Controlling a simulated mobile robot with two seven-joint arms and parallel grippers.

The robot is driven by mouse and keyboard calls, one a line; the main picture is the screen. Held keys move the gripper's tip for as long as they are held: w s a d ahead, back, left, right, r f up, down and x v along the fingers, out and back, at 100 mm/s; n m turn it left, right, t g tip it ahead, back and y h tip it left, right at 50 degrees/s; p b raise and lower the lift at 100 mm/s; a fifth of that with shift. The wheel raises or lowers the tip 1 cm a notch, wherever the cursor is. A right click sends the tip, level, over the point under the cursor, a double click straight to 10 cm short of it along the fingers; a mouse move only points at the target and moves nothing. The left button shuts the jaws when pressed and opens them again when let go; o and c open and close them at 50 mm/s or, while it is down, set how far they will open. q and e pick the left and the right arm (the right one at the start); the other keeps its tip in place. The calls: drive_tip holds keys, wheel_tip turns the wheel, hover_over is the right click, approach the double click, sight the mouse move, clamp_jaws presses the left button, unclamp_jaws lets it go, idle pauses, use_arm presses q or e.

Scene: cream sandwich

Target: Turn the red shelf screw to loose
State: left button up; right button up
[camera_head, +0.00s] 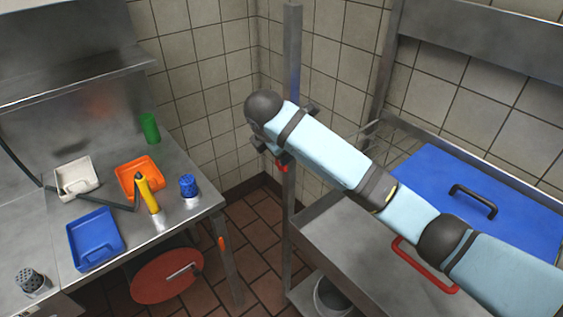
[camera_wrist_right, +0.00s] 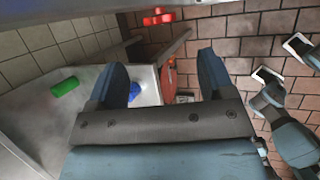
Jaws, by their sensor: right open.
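The red shelf screw (camera_head: 281,167) sits on the upright metal post, partly hidden beneath my right gripper in the head view. It also shows as a red knob at the top of the right wrist view (camera_wrist_right: 158,17). My right gripper (camera_wrist_right: 162,66) is open, its two dark blue fingers wide apart with nothing between them. The red knob shows beyond the fingertips, apart from them. In the head view my right arm comes in from the right and hides much of the gripper (camera_head: 284,150) beside the post. My left gripper is not in the head view; jointed parts at the right of the wrist view are unclear.
The metal post (camera_head: 293,60) stands at the end of a steel shelf (camera_head: 350,245) with a blue lid (camera_head: 450,170). At left, a steel table (camera_head: 185,225) holds trays, a green cylinder (camera_head: 150,128), a blue item (camera_head: 188,186) and a yellow-handled tool (camera_head: 147,194). Tiled walls stand close behind.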

sight(281, 170)
drive_tip(key=x, duration=1.1)
drive_tip(key=shift+w+d+f, duration=0.1)
drive_tip(key=shift+w+f, duration=0.15)
drive_tip(key=shift+f, duration=0.05)
drive_tip(key=c, duration=0.9)
drive_tip(key=p, duration=0.2)
drive_tip(key=shift+r+g+h+p, duration=0.3)
drive_tip(key=shift+p, duration=0.05)
drive_tip(key=shift+f+p, duration=0.2)
drive_tip(key=shift+p, duration=0.2)
drive_tip(key=shift+f, duration=0.15)
